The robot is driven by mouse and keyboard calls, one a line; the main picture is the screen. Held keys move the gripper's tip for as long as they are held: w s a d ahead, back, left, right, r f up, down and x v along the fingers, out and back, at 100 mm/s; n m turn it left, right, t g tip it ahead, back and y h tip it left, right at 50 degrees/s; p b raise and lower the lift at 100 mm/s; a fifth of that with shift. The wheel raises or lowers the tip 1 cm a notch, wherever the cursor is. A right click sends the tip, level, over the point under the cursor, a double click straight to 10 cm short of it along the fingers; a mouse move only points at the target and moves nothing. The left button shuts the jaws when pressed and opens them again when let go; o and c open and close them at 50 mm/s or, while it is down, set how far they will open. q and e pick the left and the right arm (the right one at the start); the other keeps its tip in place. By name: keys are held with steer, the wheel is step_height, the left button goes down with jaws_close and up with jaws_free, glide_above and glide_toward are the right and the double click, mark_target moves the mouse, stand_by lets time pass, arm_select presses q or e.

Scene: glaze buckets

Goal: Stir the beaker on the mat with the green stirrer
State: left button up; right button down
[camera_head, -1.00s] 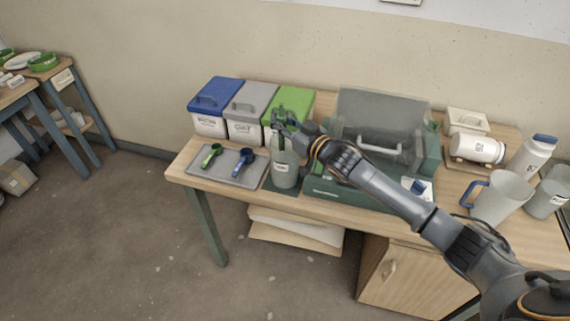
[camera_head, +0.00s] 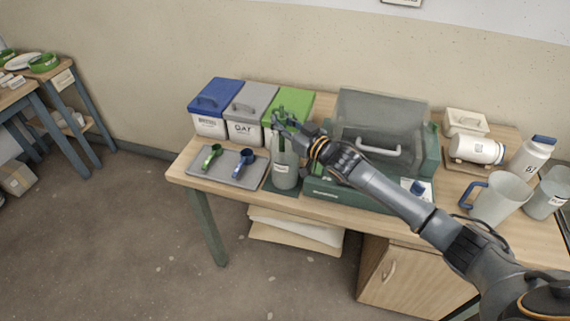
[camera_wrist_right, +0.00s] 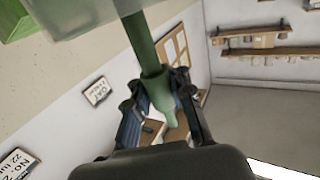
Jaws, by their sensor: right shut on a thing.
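The beaker (camera_head: 285,172) is a grey translucent vessel standing on a dark green mat (camera_head: 270,186) at the table's front. My right gripper (camera_head: 281,121) is above the beaker's mouth. It is shut on the green stirrer (camera_head: 282,109). In the right wrist view the stirrer (camera_wrist_right: 142,45) runs between the fingers (camera_wrist_right: 158,92) toward a translucent surface at the top. The stirrer's lower part reaches down into the beaker; its end is hard to make out. My left gripper is not in view.
Blue, grey and green lidded bins (camera_head: 245,112) stand behind. A grey tray (camera_head: 200,170) with green and blue scoops lies to the left. A green case with a clear lid (camera_head: 380,115) stands to the right. A jug (camera_head: 500,198) and white bottles (camera_head: 532,155) stand farther right.

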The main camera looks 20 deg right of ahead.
steer(key=shift+a+r, duration=0.1)
steer(key=shift+a, duration=0.05)
steer(key=d, duration=0.2)
steer(key=shift+w+d, duration=0.25)
steer(key=shift+d, duration=0.05)
steer(key=shift+a, duration=0.15)
stand_by(0.4)
steer(key=shift+s+a, duration=0.25)
steer(key=shift+a, duration=0.9)
steer(key=shift+d, duration=0.15)
